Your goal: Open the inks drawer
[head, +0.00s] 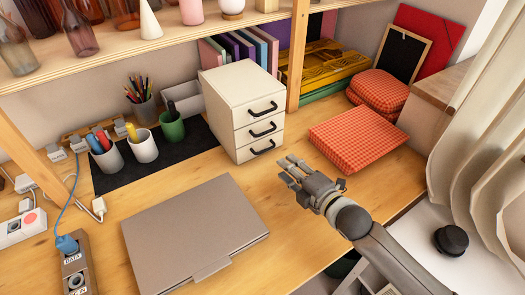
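A small white drawer unit (222,93) stands on the wooden desk, below the shelf. Its front has three drawers, each with a black handle: top (263,108), middle (263,130) and bottom (263,147). All three look shut. I can read no label on them, so I cannot tell which is the inks drawer. My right gripper (288,172) is in front of the unit, to the lower right of the bottom handle. Its fingers look spread and empty, and it appears apart from the handles. My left gripper is out of view.
A closed grey laptop (190,228) lies at the front. Red checked cushions (358,138) lie right of the drawers. Cups of pens (143,146) stand on a dark mat (108,181) at the left. A wooden post (297,55) rises behind the unit. Curtains (480,140) hang at the right.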

